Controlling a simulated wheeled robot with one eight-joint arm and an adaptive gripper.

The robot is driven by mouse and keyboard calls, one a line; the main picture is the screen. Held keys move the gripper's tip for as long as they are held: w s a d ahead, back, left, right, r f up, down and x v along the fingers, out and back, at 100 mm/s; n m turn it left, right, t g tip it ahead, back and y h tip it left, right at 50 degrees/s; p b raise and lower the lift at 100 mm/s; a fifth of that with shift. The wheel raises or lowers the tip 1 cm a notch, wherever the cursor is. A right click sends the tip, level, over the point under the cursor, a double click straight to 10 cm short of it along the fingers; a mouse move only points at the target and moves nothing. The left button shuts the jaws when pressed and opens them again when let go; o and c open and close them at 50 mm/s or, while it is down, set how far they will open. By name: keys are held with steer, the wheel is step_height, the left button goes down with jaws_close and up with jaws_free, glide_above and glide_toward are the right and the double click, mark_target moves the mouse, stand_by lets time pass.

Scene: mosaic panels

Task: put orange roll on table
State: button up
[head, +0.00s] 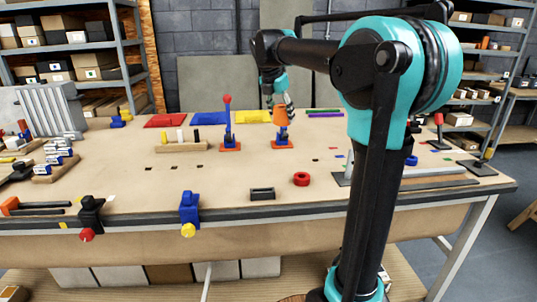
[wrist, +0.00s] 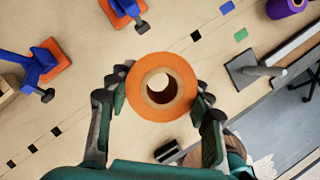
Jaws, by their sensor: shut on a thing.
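The orange roll (wrist: 143,82) is gripped between my two fingers in the wrist view, its open hole facing the camera. In the head view the orange roll (head: 281,117) hangs at the end of my gripper (head: 279,103), over the far middle of the table (head: 235,262). It appears in front of a blue-post stand with an orange base (head: 283,144). My gripper (wrist: 160,95) is shut on the roll. The gap between roll and table top is hard to judge.
A stand with a red-topped blue post (head: 228,115) is to the left. A red ring (head: 301,179) and a dark block (head: 262,193) lie nearer the front. A purple roll (wrist: 287,7) shows in the wrist view. The table's front middle is mostly clear.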

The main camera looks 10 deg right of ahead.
mark_target(283, 163)
step_height(283, 163, down, 17)
steer(key=shift+r, duration=0.2)
stand_by(0.4)
steer(key=o, duration=1.2)
steer(key=shift+f, duration=0.1)
steer(key=v, duration=1.2)
steer(key=shift+d, duration=0.1)
